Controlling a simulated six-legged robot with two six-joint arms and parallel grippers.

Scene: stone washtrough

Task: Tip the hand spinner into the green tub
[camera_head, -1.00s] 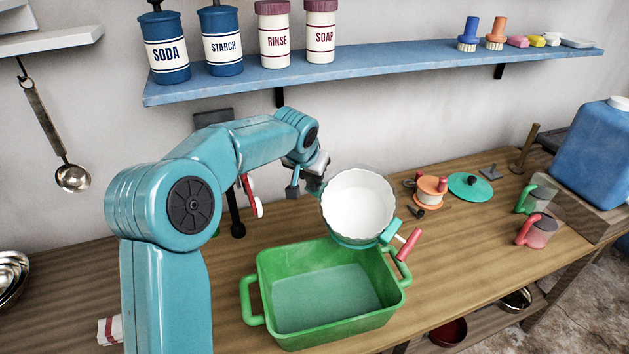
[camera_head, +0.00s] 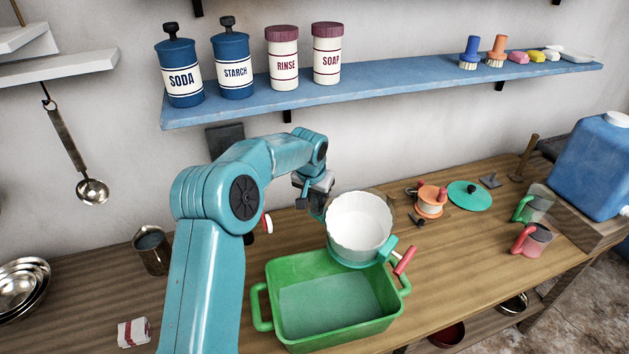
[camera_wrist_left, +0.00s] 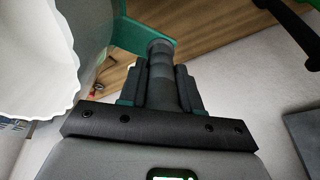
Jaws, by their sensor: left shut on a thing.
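The hand spinner (camera_head: 360,224) is a round vessel with a white scalloped inner basket, a teal base and a red-handled crank. It is held tilted above the back edge of the green tub (camera_head: 291,334), with its open mouth facing the camera. My left gripper (camera_head: 316,197) is behind and left of the spinner, shut on it; the exact grip is partly hidden in the head view. In the left wrist view the jaws (camera_wrist_left: 160,75) close on a dark grey cylindrical part, and the white basket (camera_wrist_left: 35,60) shows at left. The green tub stands on the bench and looks empty. My right gripper is not in view.
An orange-and-white spool-like thing (camera_head: 430,201), a teal lid (camera_head: 469,195) and two cups (camera_head: 533,239) lie to the right. A dark pitcher (camera_head: 151,251) and metal bowls (camera_head: 20,287) stand left. A blue shelf (camera_head: 400,92) with canisters runs above.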

